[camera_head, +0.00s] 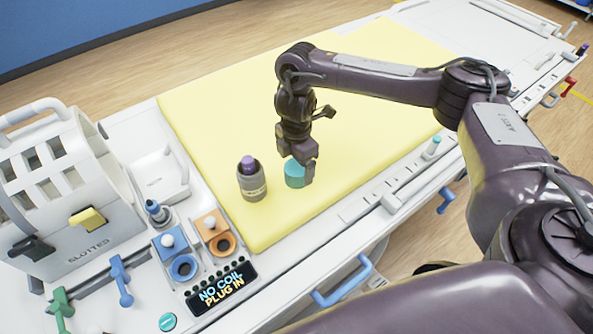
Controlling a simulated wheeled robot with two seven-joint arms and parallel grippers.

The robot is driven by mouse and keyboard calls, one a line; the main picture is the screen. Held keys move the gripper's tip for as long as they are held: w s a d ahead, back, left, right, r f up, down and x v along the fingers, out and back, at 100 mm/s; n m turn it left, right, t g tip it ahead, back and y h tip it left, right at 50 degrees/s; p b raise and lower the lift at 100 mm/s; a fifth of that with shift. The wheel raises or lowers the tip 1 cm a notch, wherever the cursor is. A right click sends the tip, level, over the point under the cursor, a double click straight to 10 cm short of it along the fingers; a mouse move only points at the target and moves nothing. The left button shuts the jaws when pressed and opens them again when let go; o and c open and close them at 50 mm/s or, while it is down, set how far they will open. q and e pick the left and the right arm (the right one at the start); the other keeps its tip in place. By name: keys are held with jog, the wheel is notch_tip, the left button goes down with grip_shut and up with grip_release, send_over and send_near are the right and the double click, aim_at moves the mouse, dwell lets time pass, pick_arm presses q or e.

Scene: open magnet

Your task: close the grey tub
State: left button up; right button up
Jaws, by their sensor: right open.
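The grey tub (252,187) stands upright on the yellow mat, with a label on its front. A purple piece (248,162) sticks up out of its open top. A teal round piece (294,178) is on the mat just right of the tub, apart from it. My right gripper (300,168) points down at the teal piece, with its fingers open at it; one finger hides part of its right side. Whether the fingers touch it I cannot tell. My left gripper is not in view.
The yellow mat (220,110) is mostly clear behind and left of my right arm. At the left stands a white slotted coil housing (60,190). A panel with blue and orange sockets and a lit display (221,287) lies in front of the tub. Blue handles line the near edge.

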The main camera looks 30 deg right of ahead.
notch_tip(320, 180, down, 3)
jog(key=shift+d+r, duration=0.1)
jog(key=shift+r, duration=0.1)
jog(key=c, duration=1.1)
